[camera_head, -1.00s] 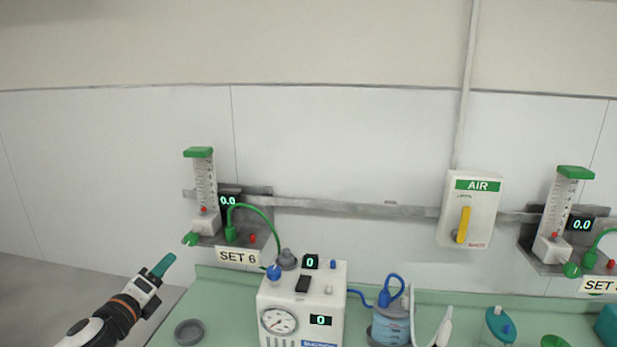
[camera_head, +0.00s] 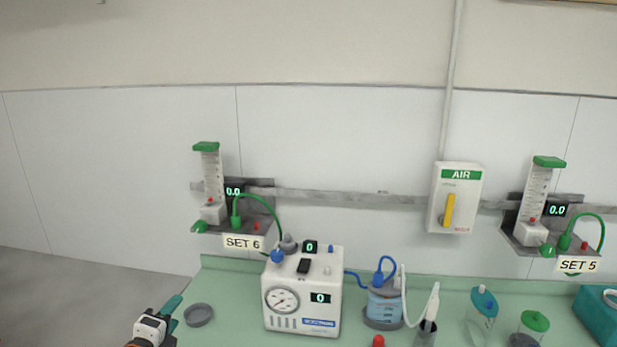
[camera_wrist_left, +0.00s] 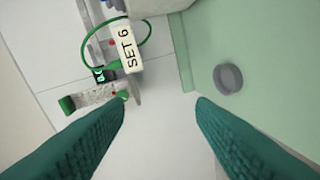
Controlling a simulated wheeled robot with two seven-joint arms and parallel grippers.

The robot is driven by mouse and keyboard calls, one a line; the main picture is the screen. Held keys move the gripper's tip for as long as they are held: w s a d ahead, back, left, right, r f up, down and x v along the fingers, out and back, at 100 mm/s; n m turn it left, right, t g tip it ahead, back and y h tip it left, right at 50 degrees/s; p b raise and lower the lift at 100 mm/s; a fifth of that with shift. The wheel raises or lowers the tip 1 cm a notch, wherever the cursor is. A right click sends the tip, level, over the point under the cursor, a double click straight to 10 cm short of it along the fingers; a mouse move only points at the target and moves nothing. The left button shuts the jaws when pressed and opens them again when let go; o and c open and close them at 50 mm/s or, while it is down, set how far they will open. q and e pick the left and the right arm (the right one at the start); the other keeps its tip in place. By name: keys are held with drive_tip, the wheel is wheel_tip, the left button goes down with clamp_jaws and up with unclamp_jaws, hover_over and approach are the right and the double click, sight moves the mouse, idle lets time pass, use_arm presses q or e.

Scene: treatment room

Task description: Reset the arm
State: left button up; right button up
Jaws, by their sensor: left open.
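My left gripper (camera_head: 172,306) is at the lower left of the head view, beside the left end of the green counter. Its two teal fingers stand apart with nothing between them, as the left wrist view (camera_wrist_left: 160,108) shows. The left arm comes in from the bottom edge, and most of it is cut off. My right gripper and right arm are not in view.
The green counter (camera_head: 225,280) carries a grey round dish (camera_head: 198,315), a white suction unit (camera_head: 300,312), a blue jar (camera_head: 383,308) and lidded cups. Flowmeters marked SET 6 (camera_head: 210,185) and SET 5 (camera_head: 535,205) and a white AIR box (camera_head: 455,197) hang on the wall.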

use_arm(q)
drive_tip(key=s+d+f+n+g+y, duration=0.1)
drive_tip(key=s+d+f+n+g, duration=0.2)
drive_tip(key=s+f+n, duration=0.4)
drive_tip(key=s+d+f+n+g+y, duration=0.1)
drive_tip(key=s+d+f+n+g, duration=0.25)
drive_tip(key=s, duration=0.55)
drive_tip(key=s+d+f+n+g+h, duration=0.1)
drive_tip(key=s+f+n+g, duration=0.3)
drive_tip(key=s, duration=0.5)
drive_tip(key=s+f+n+g, duration=0.1)
drive_tip(key=s+n+g, duration=0.1)
drive_tip(key=s+n, duration=0.5)
wheel_tip(320, 180, down, 25)
drive_tip(key=s+m+g, duration=0.1)
drive_tip(key=s+m, duration=0.1)
drive_tip(key=s, duration=0.1)
drive_tip(key=s+a+f+g, duration=0.1)
drive_tip(key=s+a+f, duration=0.1)
drive_tip(key=s+f, duration=1.4)
wheel_tip(320, 180, down, 2)
drive_tip(key=shift+s+a+f, duration=0.1)
drive_tip(key=shift+s+a, duration=0.3)
drive_tip(key=shift+g, duration=0.25)
